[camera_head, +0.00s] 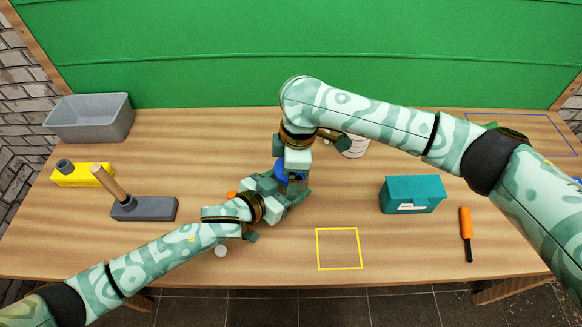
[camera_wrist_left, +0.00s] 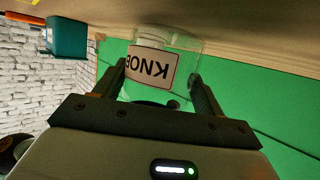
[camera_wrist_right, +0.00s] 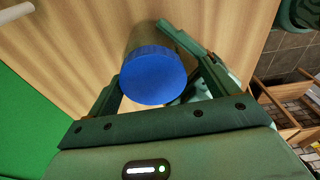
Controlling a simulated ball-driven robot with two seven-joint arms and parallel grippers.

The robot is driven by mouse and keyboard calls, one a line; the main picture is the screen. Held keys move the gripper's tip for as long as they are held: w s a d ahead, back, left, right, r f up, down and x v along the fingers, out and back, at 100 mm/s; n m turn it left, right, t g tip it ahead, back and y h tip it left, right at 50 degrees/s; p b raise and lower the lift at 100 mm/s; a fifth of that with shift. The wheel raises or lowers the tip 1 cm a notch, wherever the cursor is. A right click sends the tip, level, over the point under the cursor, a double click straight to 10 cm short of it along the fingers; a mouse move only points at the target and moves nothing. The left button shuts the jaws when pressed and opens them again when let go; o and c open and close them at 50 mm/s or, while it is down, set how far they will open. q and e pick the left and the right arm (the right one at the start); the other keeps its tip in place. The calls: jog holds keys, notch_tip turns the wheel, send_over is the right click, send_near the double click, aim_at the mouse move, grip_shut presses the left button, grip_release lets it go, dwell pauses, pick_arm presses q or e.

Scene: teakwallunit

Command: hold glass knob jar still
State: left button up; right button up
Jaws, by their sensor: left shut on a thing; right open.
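The glass jar shows in the left wrist view (camera_wrist_left: 185,43), with a pale label reading KNOB. My left gripper (camera_wrist_left: 158,72) is shut on the jar, one finger on each side of the label. The jar's blue lid (camera_wrist_right: 152,78) faces the right wrist camera, and a sliver of it shows in the head view (camera_head: 290,173). My right gripper (camera_wrist_right: 158,68) is open over the lid, its fingers on either side; I cannot tell whether they touch it. In the head view, my grippers and wrists hide most of the jar.
A yellow outline (camera_head: 318,250) lies to the right of my left gripper. A teal box (camera_head: 411,196) and an orange-handled tool (camera_head: 465,225) are farther right. A mallet (camera_head: 145,208), a yellow box (camera_head: 88,176) and a grey bin (camera_head: 90,120) stand at left.

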notch_tip(320, 180, up, 12)
jog(key=d, duration=0.1)
jog(key=shift+d, duration=0.15)
jog(key=shift+f, duration=0.1)
jog(key=shift+o, duration=0.2)
jog(key=f+n, duration=0.2)
jog(key=f, duration=0.1)
jog(key=a+f+n, duration=0.1)
jog(key=f+n, duration=0.1)
jog(key=f, duration=0.2)
jog(key=f+n+h, duration=0.1)
jog(key=f+n, duration=0.1)
jog(key=f, duration=0.2)
jog(key=shift+w+a+n, duration=0.1)
jog(key=shift+a+n, duration=0.2)
jog(key=shift+a, duration=0.1)
jog(key=shift+c, duration=0.2)
